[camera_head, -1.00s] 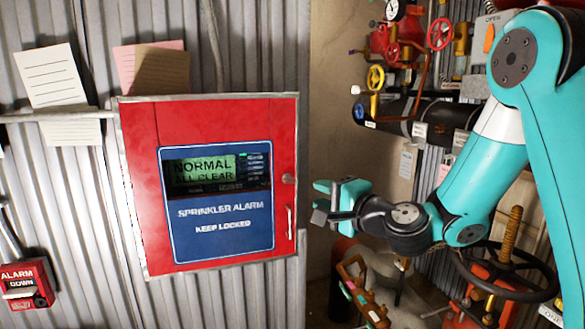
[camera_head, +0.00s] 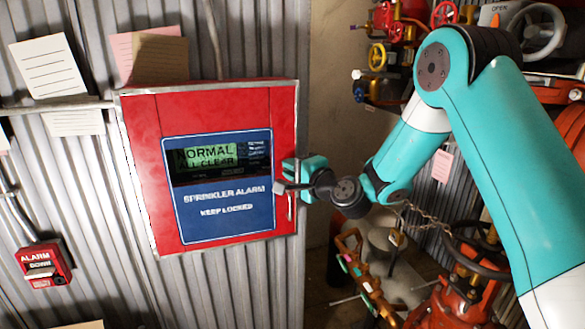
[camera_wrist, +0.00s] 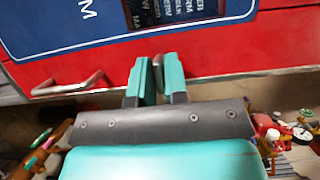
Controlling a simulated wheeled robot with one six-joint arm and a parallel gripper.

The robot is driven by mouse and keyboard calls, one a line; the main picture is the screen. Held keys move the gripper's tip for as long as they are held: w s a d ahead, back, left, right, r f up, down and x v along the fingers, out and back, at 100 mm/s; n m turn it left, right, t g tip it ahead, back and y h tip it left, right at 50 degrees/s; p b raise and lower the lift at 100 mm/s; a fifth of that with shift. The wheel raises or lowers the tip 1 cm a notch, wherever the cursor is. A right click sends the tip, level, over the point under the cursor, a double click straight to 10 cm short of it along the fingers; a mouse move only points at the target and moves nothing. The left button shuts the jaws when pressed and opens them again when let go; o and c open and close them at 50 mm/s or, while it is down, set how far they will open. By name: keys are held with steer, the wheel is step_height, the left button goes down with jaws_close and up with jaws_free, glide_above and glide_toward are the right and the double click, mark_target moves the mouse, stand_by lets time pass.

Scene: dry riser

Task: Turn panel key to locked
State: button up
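The red alarm panel (camera_head: 215,115) hangs on the corrugated wall, its blue plate (camera_head: 225,222) reading "SPRINKLER ALARM KEEP LOCKED" under a green "NORMAL ALL CLEAR" display (camera_head: 208,157). My gripper (camera_head: 287,176) is at the panel's right edge and covers the spot of the small round key lock. In the wrist view my gripper (camera_wrist: 158,72) points at the red panel face (camera_wrist: 215,55), its teal fingers a narrow gap apart. A small greyish round part shows between them; I cannot tell whether it is the key or whether the fingers touch it. The key's angle is hidden.
A metal door handle (camera_head: 290,203) is just below my gripper; it also shows in the wrist view (camera_wrist: 68,87). A red alarm box (camera_head: 45,264) is at lower left. Valves and pipes (camera_head: 400,45) fill the right side. Paper notes (camera_head: 48,75) hang at upper left.

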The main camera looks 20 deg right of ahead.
jaws_close()
steer(key=shift+n, duration=0.3)
steer(key=shift+r+n+g+h+p, duration=0.2)
steer(key=shift+n+g+h+p, duration=0.25)
steer(key=shift+n+p, duration=0.6)
steer(key=n+h, duration=0.1)
steer(key=n, duration=0.1)
steer(key=n+g, duration=0.1)
steer(key=n, duration=0.1)
steer(key=shift+a+n+h, duration=0.1)
steer(key=shift+n+h, duration=0.15)
steer(key=shift+h, duration=0.1)
steer(key=n+g+h+b, duration=0.1)
steer(key=n+h, duration=0.1)
steer(key=n, duration=0.1)
steer(key=shift+f+b, duration=0.2)
steer(key=shift+b, duration=0.1)
steer(key=shift+r+n+h+b, duration=0.1)
steer(key=shift+n+h+b, duration=1.1)
steer(key=shift+n+b, duration=0.45)
steer(key=shift+o, duration=2.2)
jaws_free()
